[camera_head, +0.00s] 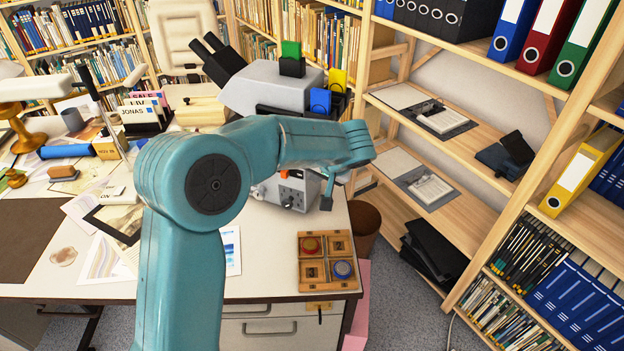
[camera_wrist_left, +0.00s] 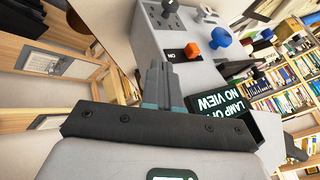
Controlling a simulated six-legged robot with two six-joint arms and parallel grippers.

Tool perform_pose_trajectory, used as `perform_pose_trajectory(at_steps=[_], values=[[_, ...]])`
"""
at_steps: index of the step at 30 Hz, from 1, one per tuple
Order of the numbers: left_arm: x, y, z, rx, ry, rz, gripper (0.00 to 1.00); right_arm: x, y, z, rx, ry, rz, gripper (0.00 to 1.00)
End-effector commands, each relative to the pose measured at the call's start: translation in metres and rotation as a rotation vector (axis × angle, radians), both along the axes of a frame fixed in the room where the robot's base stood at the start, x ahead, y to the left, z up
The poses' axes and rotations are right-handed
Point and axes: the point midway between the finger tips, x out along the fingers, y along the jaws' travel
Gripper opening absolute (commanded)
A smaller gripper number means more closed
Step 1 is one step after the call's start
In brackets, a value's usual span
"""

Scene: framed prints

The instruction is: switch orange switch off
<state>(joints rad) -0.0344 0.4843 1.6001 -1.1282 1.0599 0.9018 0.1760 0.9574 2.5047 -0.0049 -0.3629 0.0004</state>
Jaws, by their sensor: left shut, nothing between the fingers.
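The orange switch (camera_wrist_left: 191,51) is a small orange knob on the grey panel of a box (camera_wrist_left: 205,70) in the left wrist view. It sits beside a black label with white letters that show upside down. My left gripper (camera_wrist_left: 158,72) is shut and empty, its grey fingertips a little below and left of the switch in that view and apart from it. In the head view, my left gripper (camera_head: 327,194) hangs at the right side of the grey microscope base (camera_head: 283,192). My right gripper is out of view.
A blue knob (camera_wrist_left: 221,38) sits right beside the orange switch. A black sign (camera_wrist_left: 222,104) with white letters is close to my left fingers. A wooden tray (camera_head: 326,279) with round buttons lies at the desk's front right corner. Shelves (camera_head: 470,165) stand to the right.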

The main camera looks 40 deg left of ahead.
Motion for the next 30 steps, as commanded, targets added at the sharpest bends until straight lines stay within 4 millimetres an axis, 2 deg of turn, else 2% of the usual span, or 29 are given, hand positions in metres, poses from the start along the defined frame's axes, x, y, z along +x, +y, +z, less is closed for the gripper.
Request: perform_pose_trajectory(at_steps=[3, 9, 30], values=[[-0.005, -0.011, 0.018, -0.001, -0.005, -0.001, 0.0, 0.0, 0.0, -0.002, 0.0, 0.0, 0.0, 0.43], [-0.012, -0.023, 0.035, -0.001, -0.002, 0.0, 0.0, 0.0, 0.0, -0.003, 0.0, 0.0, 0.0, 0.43], [-0.012, -0.028, 0.038, -0.001, 0.0, 0.0, 0.0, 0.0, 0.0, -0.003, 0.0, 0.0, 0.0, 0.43]])
